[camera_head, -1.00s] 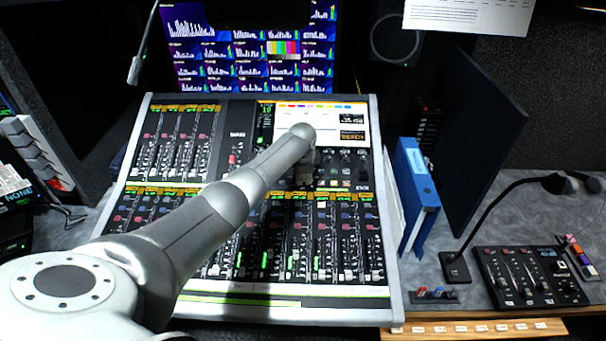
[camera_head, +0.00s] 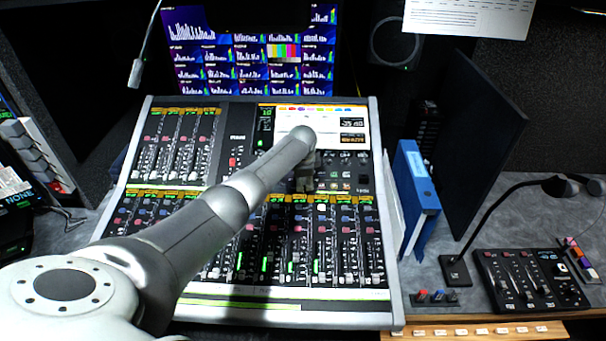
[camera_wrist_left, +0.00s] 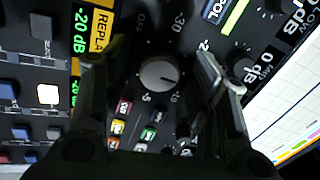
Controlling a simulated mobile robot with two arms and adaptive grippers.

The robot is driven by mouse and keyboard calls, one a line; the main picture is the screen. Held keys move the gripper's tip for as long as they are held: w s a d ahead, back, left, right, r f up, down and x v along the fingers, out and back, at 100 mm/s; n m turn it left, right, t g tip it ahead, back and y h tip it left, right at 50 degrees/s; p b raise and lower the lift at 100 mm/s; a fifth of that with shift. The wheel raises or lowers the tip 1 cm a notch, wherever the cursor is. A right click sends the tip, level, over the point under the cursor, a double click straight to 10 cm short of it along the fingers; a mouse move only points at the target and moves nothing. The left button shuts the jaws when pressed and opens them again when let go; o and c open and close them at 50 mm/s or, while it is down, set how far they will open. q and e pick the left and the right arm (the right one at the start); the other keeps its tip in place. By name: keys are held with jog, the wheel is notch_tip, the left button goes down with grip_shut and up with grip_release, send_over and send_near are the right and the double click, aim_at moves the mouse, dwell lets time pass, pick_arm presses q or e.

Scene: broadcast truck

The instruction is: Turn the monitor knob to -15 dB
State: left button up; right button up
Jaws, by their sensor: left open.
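The monitor knob (camera_wrist_left: 158,75) is a round grey knob with a short pointer line, on the dark panel of the mixing console (camera_head: 385,250). Printed marks ring it, among them 30, 10, 5 and OFF. Its pointer faces right and slightly down in the left wrist view, on the side of the 10 mark. My left gripper (camera_head: 306,182) is over the console's right-hand control section. In the left wrist view my left gripper (camera_wrist_left: 152,64) is open, one finger on each side of the knob, with no visible contact. The knob cannot be made out in the head view.
Small coloured buttons (camera_wrist_left: 122,109) and another knob (camera_wrist_left: 239,60) lie close to the fingers. The console screen (camera_head: 350,125) is just behind the gripper. A blue binder (camera_head: 415,190) stands to the right, beside a small control box (camera_head: 530,280) and a gooseneck microphone (camera_head: 490,215).

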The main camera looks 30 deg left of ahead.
pick_arm(q)
jog(key=shift+r, duration=0.15)
jog(key=v, duration=1.1)
jog(key=shift+r, duration=0.3)
jog(key=shift+s+d, duration=0.15)
